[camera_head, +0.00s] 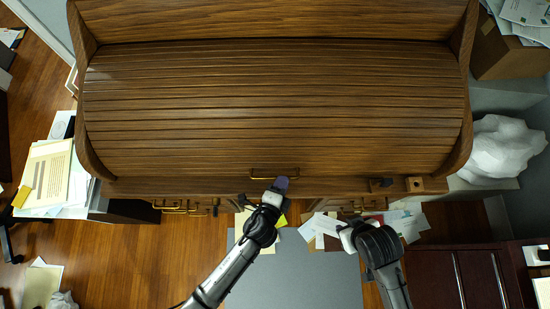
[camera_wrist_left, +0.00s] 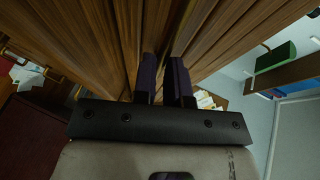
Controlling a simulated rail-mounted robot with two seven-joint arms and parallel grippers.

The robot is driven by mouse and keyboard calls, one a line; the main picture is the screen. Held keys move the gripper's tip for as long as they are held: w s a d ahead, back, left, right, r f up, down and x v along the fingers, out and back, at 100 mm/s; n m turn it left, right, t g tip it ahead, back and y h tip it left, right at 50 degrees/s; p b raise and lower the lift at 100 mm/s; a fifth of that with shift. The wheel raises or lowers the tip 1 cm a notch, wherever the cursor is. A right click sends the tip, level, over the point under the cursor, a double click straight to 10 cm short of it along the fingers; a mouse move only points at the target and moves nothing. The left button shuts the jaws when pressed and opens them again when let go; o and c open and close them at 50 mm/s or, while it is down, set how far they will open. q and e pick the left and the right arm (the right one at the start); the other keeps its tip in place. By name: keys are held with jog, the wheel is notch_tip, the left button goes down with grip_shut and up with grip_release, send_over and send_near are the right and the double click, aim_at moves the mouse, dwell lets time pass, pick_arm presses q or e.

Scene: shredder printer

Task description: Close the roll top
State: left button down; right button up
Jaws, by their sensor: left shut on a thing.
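The wooden slatted roll top (camera_head: 270,105) spans the desk between its curved side panels. Its slats reach down to the front ledge, and I see no open gap below it from above. A brass handle (camera_head: 260,178) sits at its lower front edge. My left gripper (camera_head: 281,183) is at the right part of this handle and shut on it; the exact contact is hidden. In the left wrist view, my left gripper's dark fingers (camera_wrist_left: 168,75) stand a little apart against the wood. My right gripper (camera_head: 347,233) is lower right, away from the roll top, its fingers unclear.
A small wooden block (camera_head: 415,184) and a dark object (camera_head: 380,184) sit on the ledge at the right. Papers (camera_head: 318,230) lie below the desk front. A paper stack (camera_head: 48,175) stands at left, a white bag (camera_head: 502,148) at right. Dark red drawers (camera_head: 480,280) stand lower right.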

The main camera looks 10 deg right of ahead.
pick_arm(q)
jog(key=shift+s+f, duration=0.1)
jog(key=shift+f, duration=0.5)
jog(key=shift+r, duration=0.2)
jog(key=c, duration=1.2)
grip_release()
jog(key=shift+o, duration=0.2)
jog(key=shift+a+r, duration=0.1)
jog(key=shift+s+a+r, duration=0.1)
jog(key=shift+s+a, duration=0.05)
jog(key=shift+s, duration=0.15)
jog(key=p+v, duration=0.1)
jog(key=v, duration=1.2)
